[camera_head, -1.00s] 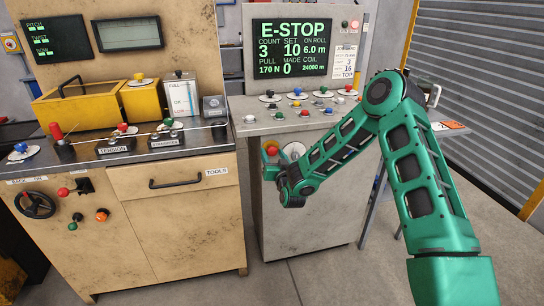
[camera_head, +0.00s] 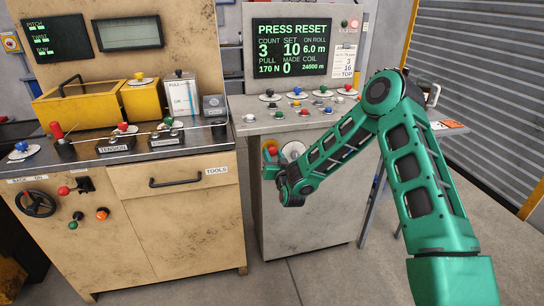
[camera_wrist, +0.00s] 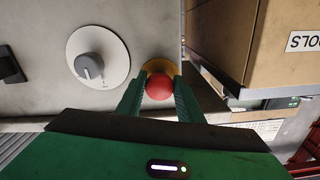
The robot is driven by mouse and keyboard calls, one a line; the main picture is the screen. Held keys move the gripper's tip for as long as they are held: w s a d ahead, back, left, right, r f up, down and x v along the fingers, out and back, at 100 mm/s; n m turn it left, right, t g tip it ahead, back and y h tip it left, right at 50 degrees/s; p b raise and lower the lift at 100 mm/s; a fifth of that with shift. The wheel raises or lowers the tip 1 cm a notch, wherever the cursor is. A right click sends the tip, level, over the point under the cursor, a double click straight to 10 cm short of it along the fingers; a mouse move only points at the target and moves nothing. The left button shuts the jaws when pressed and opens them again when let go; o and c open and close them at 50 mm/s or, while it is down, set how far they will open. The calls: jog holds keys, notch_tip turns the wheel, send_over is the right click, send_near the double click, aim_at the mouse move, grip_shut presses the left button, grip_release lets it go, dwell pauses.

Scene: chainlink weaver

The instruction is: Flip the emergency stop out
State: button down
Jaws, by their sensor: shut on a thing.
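The emergency stop is a red mushroom knob (camera_wrist: 159,87) on a yellow round base (camera_wrist: 160,68) on the grey cabinet's front. My gripper (camera_wrist: 160,100) has its two green fingers on either side of the red knob and is shut on it. In the head view the red knob (camera_head: 272,150) shows just above my gripper, partly hidden by it. The screen (camera_head: 291,48) above the cabinet reads PRESS RESET.
A grey rotary knob on a white disc (camera_wrist: 88,66) sits beside the stop. The tan cabinet (camera_head: 190,225) stands close on the other side. Several coloured buttons (camera_head: 303,112) cover the grey cabinet's top.

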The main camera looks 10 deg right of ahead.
jog(key=c, duration=1.2)
grip_release()
jog(key=shift+s, duration=0.1)
jog(key=shift+s+d, duration=0.1)
jog(key=s, duration=0.7)
jog(key=s+d, duration=0.1)
jog(key=s, duration=0.2)
jog(key=shift+s+f, duration=0.1)
jog(key=shift+s, duration=0.1)
